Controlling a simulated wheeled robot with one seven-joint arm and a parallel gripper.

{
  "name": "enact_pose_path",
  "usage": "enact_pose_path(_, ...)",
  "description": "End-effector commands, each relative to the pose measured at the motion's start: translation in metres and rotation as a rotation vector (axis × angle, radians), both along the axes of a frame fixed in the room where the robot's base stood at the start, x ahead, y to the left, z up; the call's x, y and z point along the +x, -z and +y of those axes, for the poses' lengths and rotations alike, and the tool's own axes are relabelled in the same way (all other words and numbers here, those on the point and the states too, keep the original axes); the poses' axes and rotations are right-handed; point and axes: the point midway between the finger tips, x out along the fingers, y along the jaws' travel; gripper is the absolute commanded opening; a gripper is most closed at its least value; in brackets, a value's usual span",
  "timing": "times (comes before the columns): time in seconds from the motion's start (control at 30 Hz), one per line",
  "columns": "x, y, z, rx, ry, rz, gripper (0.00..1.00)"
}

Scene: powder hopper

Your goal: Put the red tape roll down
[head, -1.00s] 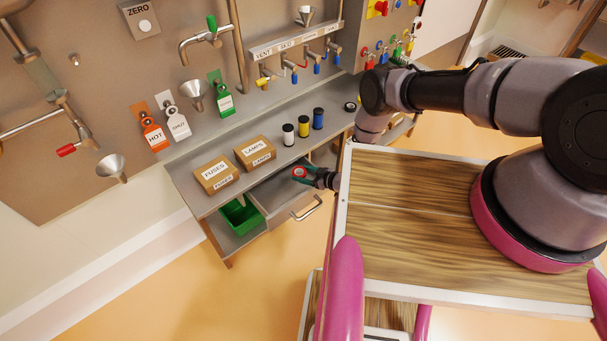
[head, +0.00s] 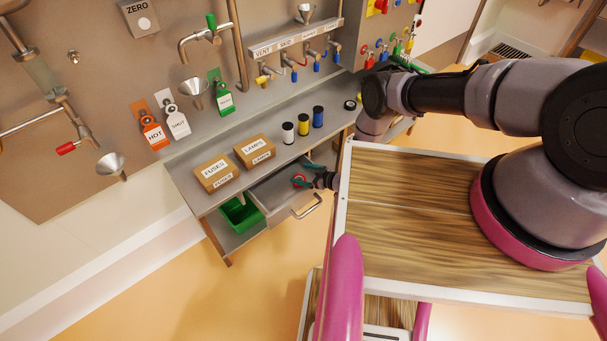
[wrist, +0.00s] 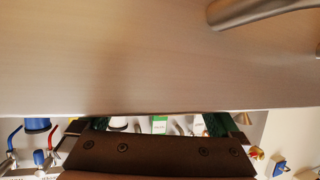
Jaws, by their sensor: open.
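The red tape roll (head: 299,180) shows in the head view as a small red ring inside the open grey drawer (head: 268,198), under the bench. My gripper (head: 306,174) reaches in from the right, its dark green fingers spread apart around the roll. No grip on the roll shows. Whether a finger still touches it is too small to tell. In the wrist view, the drawer's metal panel (wrist: 150,55) and handle (wrist: 265,10) fill the upper part. They hide my fingertips, and the roll is not visible there.
A green bin (head: 240,214) sits left of the drawer. On the bench stand the fuses box (head: 217,173), the lamps box (head: 255,150) and white (head: 288,133), yellow (head: 303,125) and blue (head: 318,116) spools. The drawer handle (head: 308,207) projects forward. The drawer's left part looks clear.

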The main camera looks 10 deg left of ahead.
Motion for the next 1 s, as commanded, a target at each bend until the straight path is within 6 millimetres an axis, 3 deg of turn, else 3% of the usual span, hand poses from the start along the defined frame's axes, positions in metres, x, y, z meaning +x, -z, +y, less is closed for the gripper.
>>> enact_pose_path(0.23,0.0,-0.014,0.001,0.0,-0.002,0.0,0.99)
enact_pose_path(0.7,-0.038,-0.05,-0.083,0.0,0.003,0.002,0.99)
enact_pose_path(1.0,-0.048,-0.058,-0.1,0.0,0.0,0.0,0.99)
